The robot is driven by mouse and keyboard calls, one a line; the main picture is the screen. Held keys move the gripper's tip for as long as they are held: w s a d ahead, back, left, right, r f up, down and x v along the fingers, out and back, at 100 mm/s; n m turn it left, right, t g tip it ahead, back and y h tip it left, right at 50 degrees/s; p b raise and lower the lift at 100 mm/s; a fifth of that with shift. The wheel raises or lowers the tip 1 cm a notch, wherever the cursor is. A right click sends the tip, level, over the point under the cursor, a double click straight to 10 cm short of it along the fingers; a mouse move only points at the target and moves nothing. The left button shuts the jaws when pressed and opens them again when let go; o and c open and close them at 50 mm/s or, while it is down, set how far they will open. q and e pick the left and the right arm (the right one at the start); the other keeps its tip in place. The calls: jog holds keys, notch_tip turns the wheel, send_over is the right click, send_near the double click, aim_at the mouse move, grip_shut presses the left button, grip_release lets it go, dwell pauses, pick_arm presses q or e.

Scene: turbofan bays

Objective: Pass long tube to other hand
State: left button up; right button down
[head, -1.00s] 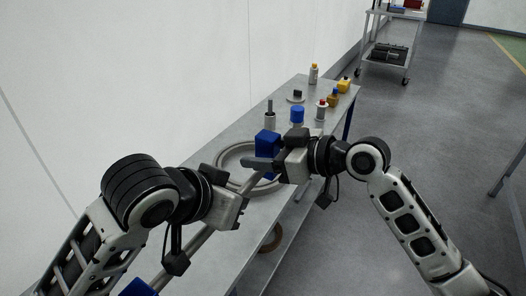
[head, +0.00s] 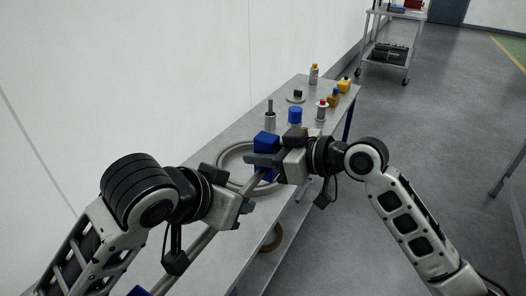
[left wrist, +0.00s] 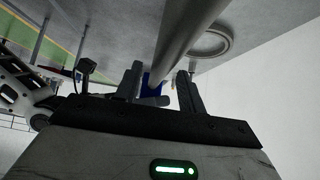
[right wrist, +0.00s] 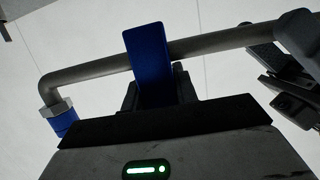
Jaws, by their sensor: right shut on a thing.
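The long grey tube (head: 205,241) runs from the lower left up to my right gripper (head: 264,162). In the right wrist view the tube (right wrist: 100,68) bends at its left end into a blue fitting (right wrist: 62,120). A blue tab (right wrist: 147,50) crosses it between the right jaws, which are shut on the tube at this tab. My left gripper (head: 232,192) is beside the tube's middle. In the left wrist view its two fingers (left wrist: 160,88) stand apart with the tube (left wrist: 182,42) running between them, and a gap shows.
A grey bench (head: 222,140) stands along the white wall. A wheeled cart (head: 388,55) stands beyond.

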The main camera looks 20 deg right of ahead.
pick_arm(q)
jog(key=v, duration=1.1)
jog(key=shift+s+a+r, duration=0.1)
jog(key=shift+a+r, duration=0.1)
jog(key=w+a+f+t, duration=0.2)
jog(key=w+a+f, duration=0.1)
jog(key=f, duration=0.5)
jog(key=w+a+f+t, duration=0.1)
jog(key=w+a+f, duration=0.1)
jog(key=f, duration=0.7)
jog(key=s+a+f+n+t+y, duration=0.1)
jog(key=s+a+f+n+y, duration=0.1)
jog(key=s+a+f+n, duration=0.5)
jog(key=s+f, duration=0.4)
jog(key=f, duration=0.2)
jog(key=shift+a+f+t+y, duration=0.15)
jog(key=shift+a+t+y, duration=0.15)
jog(key=shift+a+y, duration=0.1)
jog(key=shift+s, duration=0.1)
